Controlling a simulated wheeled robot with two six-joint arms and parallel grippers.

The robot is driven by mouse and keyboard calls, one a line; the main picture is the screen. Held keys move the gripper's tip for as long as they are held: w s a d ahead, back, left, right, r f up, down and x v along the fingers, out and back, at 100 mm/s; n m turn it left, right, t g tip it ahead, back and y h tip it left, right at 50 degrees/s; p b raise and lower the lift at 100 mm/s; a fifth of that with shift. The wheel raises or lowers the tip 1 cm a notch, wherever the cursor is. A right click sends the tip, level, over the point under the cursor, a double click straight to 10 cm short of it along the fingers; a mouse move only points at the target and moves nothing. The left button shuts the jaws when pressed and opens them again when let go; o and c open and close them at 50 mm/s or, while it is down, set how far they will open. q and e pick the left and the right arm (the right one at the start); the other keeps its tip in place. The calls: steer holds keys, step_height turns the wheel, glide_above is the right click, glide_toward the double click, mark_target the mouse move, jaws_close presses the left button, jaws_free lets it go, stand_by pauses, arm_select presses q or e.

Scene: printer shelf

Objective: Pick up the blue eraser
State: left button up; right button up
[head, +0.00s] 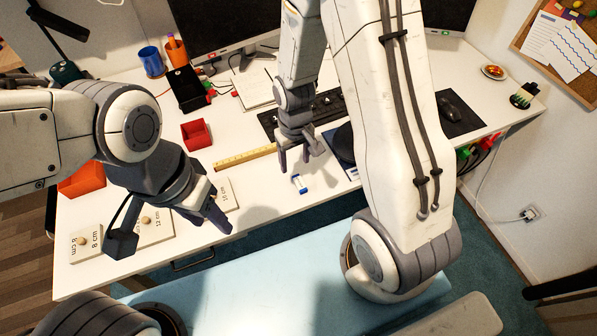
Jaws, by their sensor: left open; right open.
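The blue eraser (299,184), blue and white, lies on the white desk near its front edge, in the middle of the head view. My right gripper (301,163) is open and empty, with its fingers pointing down just behind the eraser in the picture. Its height above the desk is hard to judge. My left gripper (222,212) is open and empty over the front of the desk, to the left of the eraser and apart from it.
A wooden ruler (245,157) lies behind the eraser, and a red box (196,134) stands to the left. Labelled boards with knobs (86,243) lie at the front left. A black keyboard (327,106) and a mouse (448,104) are farther back. Desk around the eraser is clear.

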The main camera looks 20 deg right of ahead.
step_height(320, 180, down, 2)
steer(key=d, duration=0.2)
glide_above(300, 183)
steer(key=f, duration=0.4)
steer(key=shift+s+d+f, duration=0.15)
steer(key=shift+d+f, duration=0.05)
steer(key=shift+f, duration=0.2)
steer(key=shift+a+f+p, duration=0.2)
steer(key=shift+f+p, duration=0.7)
steer(key=shift+f, duration=2)
jaws_close()
